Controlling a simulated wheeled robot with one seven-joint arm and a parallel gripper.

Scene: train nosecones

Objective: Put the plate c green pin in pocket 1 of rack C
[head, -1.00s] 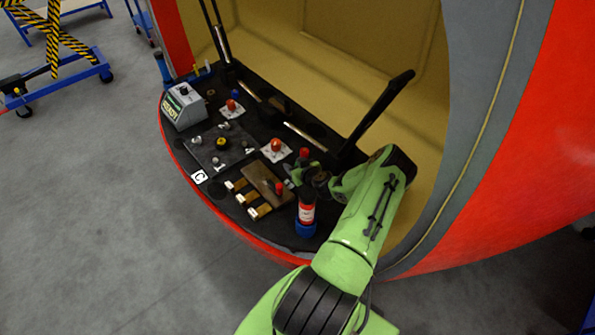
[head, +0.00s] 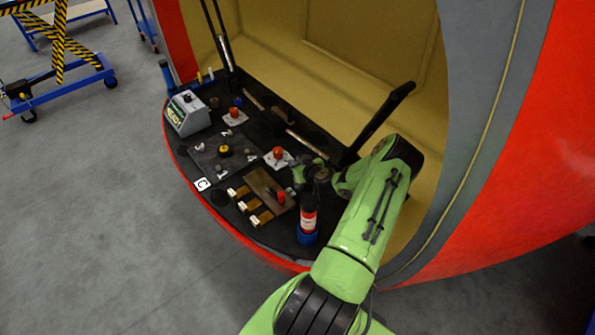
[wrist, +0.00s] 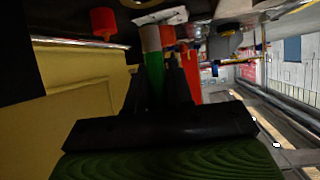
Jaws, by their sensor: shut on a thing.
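My gripper (head: 302,172) is above the right part of the black work deck. In the wrist view its two dark fingers (wrist: 158,72) are shut on a green pin (wrist: 155,66) with a pale grey end, which stands out past the fingertips. The pin is too small or hidden to make out in the head view. A brown block (head: 264,184) with several pale labelled parts along its near-left side lies left of my gripper; it may be the rack. A white sign with a C (head: 202,184) stands at the deck's front edge. I cannot read the pocket numbers on the block.
A dark numbered plate (head: 225,158) with a yellow centre and metal knobs lies left of the block. A red and blue bottle (head: 308,222) stands in front of my gripper. Red-knobbed white plates (head: 278,157), a grey READY box (head: 187,113) and a black bar (head: 385,115) are nearby.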

